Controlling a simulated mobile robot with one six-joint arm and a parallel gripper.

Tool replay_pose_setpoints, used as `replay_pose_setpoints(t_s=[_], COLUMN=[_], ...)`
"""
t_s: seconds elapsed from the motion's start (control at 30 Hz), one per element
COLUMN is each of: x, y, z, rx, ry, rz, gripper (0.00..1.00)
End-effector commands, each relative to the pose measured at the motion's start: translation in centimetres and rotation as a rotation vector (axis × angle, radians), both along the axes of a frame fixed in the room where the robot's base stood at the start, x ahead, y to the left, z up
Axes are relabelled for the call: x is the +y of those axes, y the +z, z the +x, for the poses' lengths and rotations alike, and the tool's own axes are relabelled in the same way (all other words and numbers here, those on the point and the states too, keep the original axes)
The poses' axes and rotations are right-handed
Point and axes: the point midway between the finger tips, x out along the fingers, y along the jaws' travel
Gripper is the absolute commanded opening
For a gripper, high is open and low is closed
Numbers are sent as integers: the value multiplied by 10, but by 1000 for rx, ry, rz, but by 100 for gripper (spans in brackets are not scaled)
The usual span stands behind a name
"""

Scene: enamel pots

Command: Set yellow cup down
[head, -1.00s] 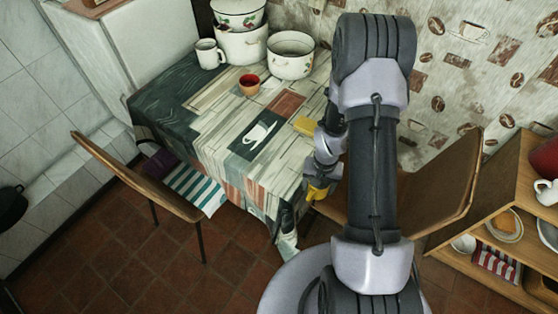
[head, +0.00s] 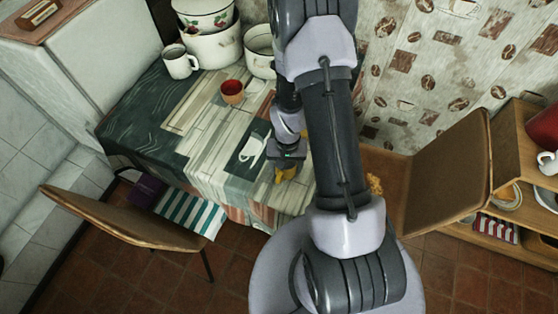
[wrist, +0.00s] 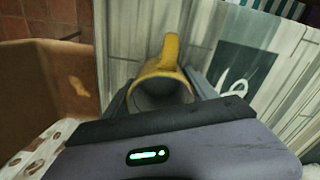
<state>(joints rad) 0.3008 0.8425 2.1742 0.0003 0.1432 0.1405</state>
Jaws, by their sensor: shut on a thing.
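The yellow cup (head: 286,173) is in my gripper (head: 288,157), at the near side of the patterned table (head: 150,107). In the wrist view the cup (wrist: 171,50) sits between the two grey fingers (wrist: 160,92), its mouth towards the camera and its handle pointing up in the picture. My gripper is shut on it. Behind the cup in that view is the pale striped tablecloth (wrist: 205,45), with a printed dark cup picture to the right. Whether the cup touches the cloth I cannot tell.
A red-brown cup (head: 232,97) stands farther back on the table. A white mug (head: 179,64), stacked enamel pots (head: 212,48) and a white pot (head: 262,65) stand behind it. Brown chairs stand left (head: 125,222) and right (head: 440,175). A shelf (head: 500,125) is at far right.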

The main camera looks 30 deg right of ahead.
Motion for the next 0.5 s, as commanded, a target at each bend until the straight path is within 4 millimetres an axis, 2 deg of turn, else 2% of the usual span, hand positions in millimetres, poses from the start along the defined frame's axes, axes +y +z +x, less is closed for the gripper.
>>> replay_pose_setpoints(t_s=[0.03,0.07,0.23,0.4,0.43,0.5], x=[1,1,0,0,0,0], y=[-17,-19,-14,-19,-18,-17], z=[-4,-5,-4,-4,-4,-4], rx=[3,2,0,0,0,0], ry=[-2,-2,-2,-2,-2,-2], rz=[1,1,0,0,0,0], gripper=[6,6,6,6,72,86])
